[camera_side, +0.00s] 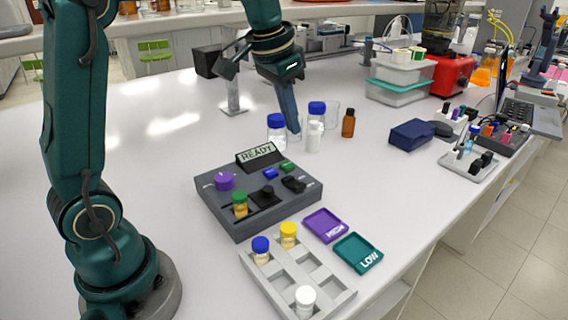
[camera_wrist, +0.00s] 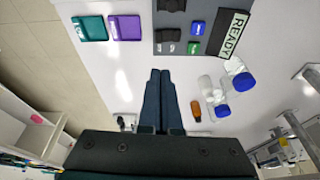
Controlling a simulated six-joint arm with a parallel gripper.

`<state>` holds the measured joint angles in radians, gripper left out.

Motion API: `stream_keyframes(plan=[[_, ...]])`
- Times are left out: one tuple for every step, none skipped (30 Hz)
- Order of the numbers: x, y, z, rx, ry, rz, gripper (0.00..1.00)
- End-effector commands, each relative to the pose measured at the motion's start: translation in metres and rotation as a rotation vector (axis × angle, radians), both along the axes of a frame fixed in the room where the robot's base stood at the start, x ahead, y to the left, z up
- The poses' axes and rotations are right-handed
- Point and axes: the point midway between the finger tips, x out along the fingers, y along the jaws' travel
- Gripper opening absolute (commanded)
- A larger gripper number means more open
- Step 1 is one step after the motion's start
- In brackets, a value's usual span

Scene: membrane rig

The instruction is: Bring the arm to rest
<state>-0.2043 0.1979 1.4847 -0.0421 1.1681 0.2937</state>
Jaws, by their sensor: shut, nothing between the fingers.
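My gripper (camera_side: 294,130) points down over the white bench, its two dark fingers closed together with nothing between them. In the side view its tips show close to the blue-capped bottles (camera_side: 276,128), behind the grey rig (camera_side: 234,222). I cannot tell whether the tips touch anything. In the wrist view my shut gripper (camera_wrist: 160,73) lies between the rig's end and the camera. The rig's display (camera_side: 261,154) reads READY; it also shows in the wrist view (camera_wrist: 232,34). A green-capped vial (camera_side: 240,206) stands in the rig, near a purple knob (camera_side: 225,181).
A pale rack (camera_side: 328,279) holds vials with blue, yellow and white caps. A purple tray (camera_side: 327,225) and a teal tray (camera_side: 358,253) lie beside it. A white bottle (camera_side: 314,137) and an amber bottle (camera_side: 348,123) stand near my gripper. The bench's left part is clear.

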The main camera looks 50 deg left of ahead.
Motion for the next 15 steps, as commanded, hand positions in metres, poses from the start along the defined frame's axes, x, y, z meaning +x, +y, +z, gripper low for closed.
stream_keyframes(plan=[[-0.012,-0.009,0.011,0.006,-0.031,-0.014,0.0],[-0.019,-0.013,0.015,0.008,-0.045,-0.018,0.0],[-0.028,-0.018,0.02,0.009,-0.061,-0.022,0.0],[-0.036,-0.022,0.023,0.01,-0.074,-0.026,0.0],[-0.043,-0.026,0.025,0.011,-0.087,-0.029,0.0],[-0.053,-0.031,0.027,0.01,-0.104,-0.031,0.0],[-0.061,-0.034,0.028,0.009,-0.116,-0.033,0.0],[-0.069,-0.037,0.029,0.009,-0.128,-0.035,0.0],[-0.079,-0.041,0.029,0.008,-0.144,-0.035,0.0],[-0.087,-0.044,0.028,0.006,-0.153,-0.035,0.0],[-0.095,-0.046,0.026,0.005,-0.165,-0.035,0.0],[-0.105,-0.049,0.023,0.001,-0.178,-0.033,0.0],[-0.113,-0.051,0.021,-0.001,-0.188,-0.033,0.0],[-0.12,-0.053,0.017,-0.003,-0.196,-0.03,0.0],[-0.13,-0.055,0.012,-0.009,-0.206,-0.026,0.0]])
